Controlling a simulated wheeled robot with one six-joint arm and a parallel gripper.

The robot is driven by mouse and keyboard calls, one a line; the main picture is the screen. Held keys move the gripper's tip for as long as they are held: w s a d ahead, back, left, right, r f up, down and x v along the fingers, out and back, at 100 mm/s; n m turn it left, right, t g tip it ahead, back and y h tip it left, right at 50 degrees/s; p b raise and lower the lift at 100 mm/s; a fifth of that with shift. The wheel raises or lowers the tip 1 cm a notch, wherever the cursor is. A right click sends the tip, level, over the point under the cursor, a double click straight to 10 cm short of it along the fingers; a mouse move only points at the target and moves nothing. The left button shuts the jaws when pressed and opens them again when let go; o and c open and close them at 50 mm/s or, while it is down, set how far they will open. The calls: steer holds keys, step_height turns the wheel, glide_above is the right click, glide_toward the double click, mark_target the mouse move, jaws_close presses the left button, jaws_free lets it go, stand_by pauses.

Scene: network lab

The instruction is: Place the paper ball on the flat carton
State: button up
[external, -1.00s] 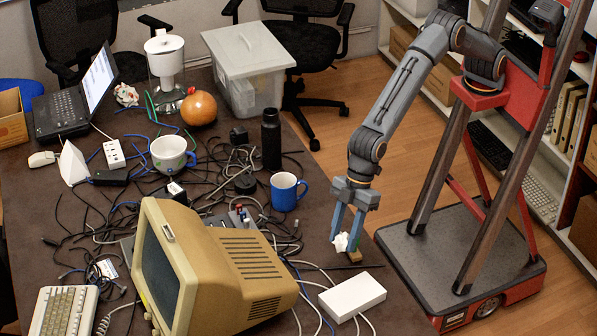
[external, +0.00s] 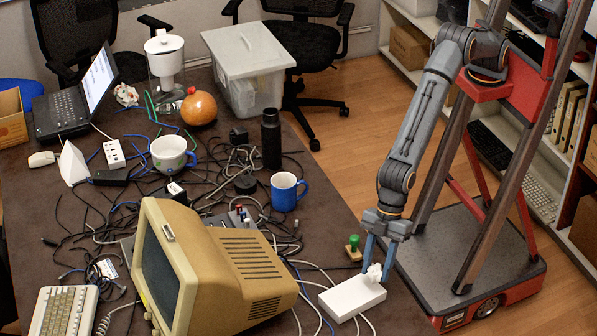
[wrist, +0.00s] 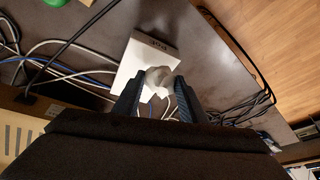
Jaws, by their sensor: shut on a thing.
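The paper ball (external: 374,272) is small, white and crumpled. My gripper (external: 376,270) is shut on it, with one blue finger on each side. The flat carton (external: 350,298) is a low white box lying near the table's right edge in the external view. The ball is at the carton's far right part, at or just above its top; I cannot tell if they touch. In the wrist view the ball (wrist: 158,78) sits between the fingertips, with the white carton (wrist: 146,55) behind it.
A green-handled stamp (external: 353,246) stands just behind the carton. A beige monitor (external: 215,265) is to the left, and a blue mug (external: 286,191) is farther back. Cables lie around the carton's left and front. The table's right edge is close by.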

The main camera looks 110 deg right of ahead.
steer(key=shift+f, duration=1.25)
steer(key=shift+f, duration=0.1)
steer(key=o, duration=1)
steer(key=shift+r, duration=0.3)
steer(key=b+v, duration=0.1)
steer(key=v, duration=1)
steer(key=shift+s+d+r+b, duration=0.15)
steer(key=shift+d+r+b, duration=0.1)
steer(key=shift+b, duration=0.1)
